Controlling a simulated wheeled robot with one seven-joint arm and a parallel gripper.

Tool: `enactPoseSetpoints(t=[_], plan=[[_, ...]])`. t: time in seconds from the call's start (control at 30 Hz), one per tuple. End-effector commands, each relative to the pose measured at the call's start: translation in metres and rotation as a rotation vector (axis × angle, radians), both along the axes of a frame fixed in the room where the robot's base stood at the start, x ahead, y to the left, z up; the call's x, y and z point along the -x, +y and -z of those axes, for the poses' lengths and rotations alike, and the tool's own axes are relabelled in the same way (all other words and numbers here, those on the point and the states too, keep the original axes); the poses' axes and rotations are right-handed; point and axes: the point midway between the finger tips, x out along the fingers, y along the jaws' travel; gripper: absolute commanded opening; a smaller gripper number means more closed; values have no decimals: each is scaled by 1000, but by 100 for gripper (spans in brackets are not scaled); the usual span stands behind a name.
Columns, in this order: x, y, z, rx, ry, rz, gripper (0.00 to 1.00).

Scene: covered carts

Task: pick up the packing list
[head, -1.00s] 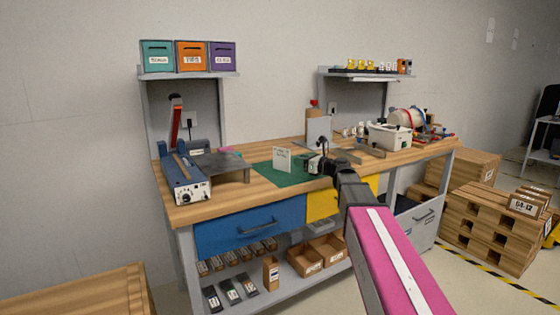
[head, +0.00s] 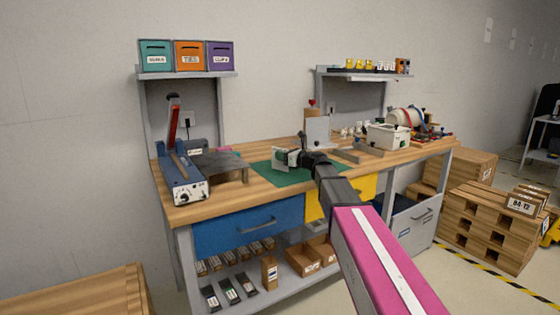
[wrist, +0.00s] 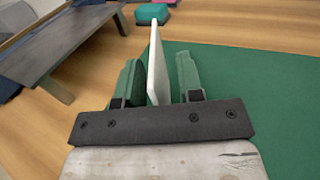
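The packing list (head: 279,158) is a thin white card standing upright on the green mat (head: 262,171). In the head view my gripper (head: 292,157) reaches it from the right and hides part of it. In the wrist view the card (wrist: 157,65) is seen nearly edge-on, between my gripper's two green fingers (wrist: 160,80). The fingers are apart, with a narrow gap on each side of the card.
A blue sealing machine (head: 184,182) and a low dark metal stand (head: 222,164) are to the left on the workbench (head: 205,212). An upright grey panel (head: 318,130) stands behind the gripper. The mat around the card is clear.

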Motion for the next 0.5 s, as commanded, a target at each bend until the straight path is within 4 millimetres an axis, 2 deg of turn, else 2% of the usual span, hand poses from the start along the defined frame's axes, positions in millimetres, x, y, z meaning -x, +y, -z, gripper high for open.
enactPoseSetpoints(t=[0.03,0.1,0.13,0.5], plan=[[0,0,0,0,0,0,28],[0,0,0,0,0,0,5],[0,0,0,0,0,0,0],[0,0,-1,0,0,-1,0]])
